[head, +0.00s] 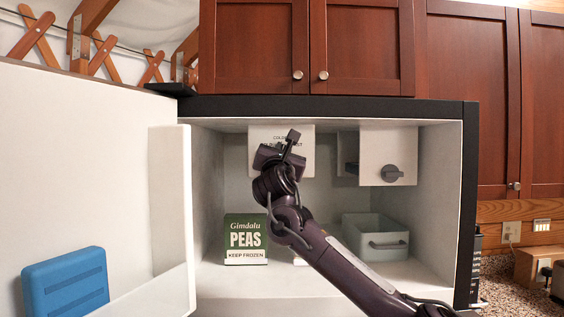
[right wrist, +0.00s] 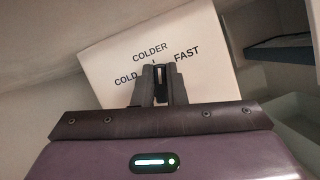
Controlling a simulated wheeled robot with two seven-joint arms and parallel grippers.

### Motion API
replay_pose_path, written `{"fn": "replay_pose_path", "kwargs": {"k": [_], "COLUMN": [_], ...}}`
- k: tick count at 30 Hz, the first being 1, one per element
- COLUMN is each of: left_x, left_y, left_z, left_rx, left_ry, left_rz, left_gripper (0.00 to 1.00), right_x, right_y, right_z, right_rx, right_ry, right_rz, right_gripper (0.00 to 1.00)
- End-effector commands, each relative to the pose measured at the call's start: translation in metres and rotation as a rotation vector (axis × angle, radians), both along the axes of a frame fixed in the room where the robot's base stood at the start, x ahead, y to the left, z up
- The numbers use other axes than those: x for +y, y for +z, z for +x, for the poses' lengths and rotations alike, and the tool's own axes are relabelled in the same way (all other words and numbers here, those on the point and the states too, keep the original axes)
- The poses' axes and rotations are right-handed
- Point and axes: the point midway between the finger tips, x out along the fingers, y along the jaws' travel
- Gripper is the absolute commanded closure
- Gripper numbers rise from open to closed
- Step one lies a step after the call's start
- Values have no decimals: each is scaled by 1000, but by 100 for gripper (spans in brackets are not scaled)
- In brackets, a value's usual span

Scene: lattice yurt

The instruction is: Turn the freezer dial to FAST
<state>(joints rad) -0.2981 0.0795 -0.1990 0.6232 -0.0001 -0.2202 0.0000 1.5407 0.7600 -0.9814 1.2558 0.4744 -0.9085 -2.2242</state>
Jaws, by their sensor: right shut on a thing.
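The dial panel (head: 305,163) is a white plate on the freezer's back wall. In the right wrist view the panel (right wrist: 205,52) carries the words COLD, COLDER and FAST around its middle, with FAST at the right. My right gripper (head: 288,148) is at the panel; in the right wrist view its fingers (right wrist: 160,78) are shut on the dial below the word COLDER. The fingers hide most of the dial, so I cannot tell its setting. My left gripper is not in view.
The open freezer (head: 470,165) holds a green peas packet (head: 245,232), a grey bin (head: 375,237) and a white box (head: 372,145) with a grey knob (head: 392,173).

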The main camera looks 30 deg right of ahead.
Motion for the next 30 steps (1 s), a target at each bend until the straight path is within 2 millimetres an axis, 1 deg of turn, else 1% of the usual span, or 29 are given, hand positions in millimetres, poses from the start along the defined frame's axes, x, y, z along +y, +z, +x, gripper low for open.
{"fn": "replay_pose_path", "kwargs": {"k": [1, 9, 21, 30], "left_x": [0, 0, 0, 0], "left_y": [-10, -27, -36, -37], "left_z": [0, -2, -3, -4], "left_rx": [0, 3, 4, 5], "left_ry": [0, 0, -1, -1], "left_rz": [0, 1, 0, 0], "left_gripper": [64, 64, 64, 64], "right_x": [1, 0, -2, -3], "right_y": [-4, -3, -3, -4], "right_z": [0, -1, -1, -1], "right_rx": [-26, -158, -320, -381], "right_ry": [2, 0, 0, -3], "right_rz": [39, 257, 525, 625], "right_gripper": [100, 100, 100, 100]}}
